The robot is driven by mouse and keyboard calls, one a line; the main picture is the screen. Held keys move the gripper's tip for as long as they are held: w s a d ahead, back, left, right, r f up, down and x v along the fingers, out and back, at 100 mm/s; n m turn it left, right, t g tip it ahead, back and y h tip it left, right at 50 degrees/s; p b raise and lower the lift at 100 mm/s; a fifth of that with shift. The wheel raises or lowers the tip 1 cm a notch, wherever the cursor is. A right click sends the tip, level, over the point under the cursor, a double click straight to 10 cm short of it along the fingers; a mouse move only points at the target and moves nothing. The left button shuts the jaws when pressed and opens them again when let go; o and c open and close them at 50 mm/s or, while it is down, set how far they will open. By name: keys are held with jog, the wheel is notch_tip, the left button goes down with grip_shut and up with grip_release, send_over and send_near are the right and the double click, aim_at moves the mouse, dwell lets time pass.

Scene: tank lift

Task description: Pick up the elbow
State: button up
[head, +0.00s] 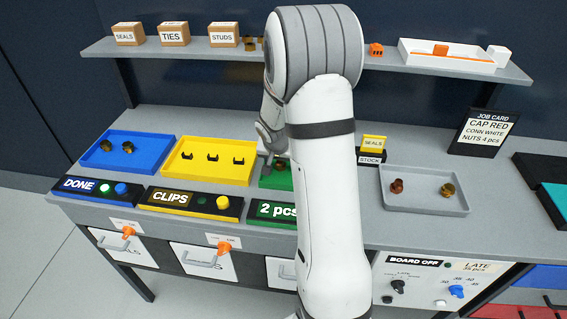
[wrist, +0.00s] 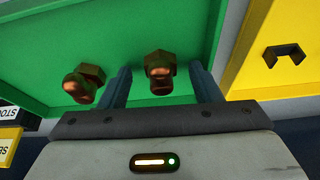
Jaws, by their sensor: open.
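Two copper-coloured elbows with hexagonal ends lie in the green tray (wrist: 200,30). In the wrist view, one elbow (wrist: 158,72) is between the two fingers of my gripper (wrist: 160,78), with a gap on each side. The other elbow (wrist: 82,86) lies just outside the left finger. My gripper is open and holds nothing. In the head view, my gripper (head: 269,152) is low over the green tray (head: 274,182), and my arm hides much of that tray. One copper piece (head: 281,164) shows there beside the gripper.
A yellow tray (head: 190,172) of black clips stands left of the green one, then a blue tray (head: 98,155) with brass pieces. A grey tray (head: 425,207) with two metal pieces is at right. A shelf (head: 200,42) runs above the bench.

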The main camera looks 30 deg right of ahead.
jog(key=c, duration=1.1)
jog(key=shift+o, duration=0.2)
jog(key=shift+r, duration=0.1)
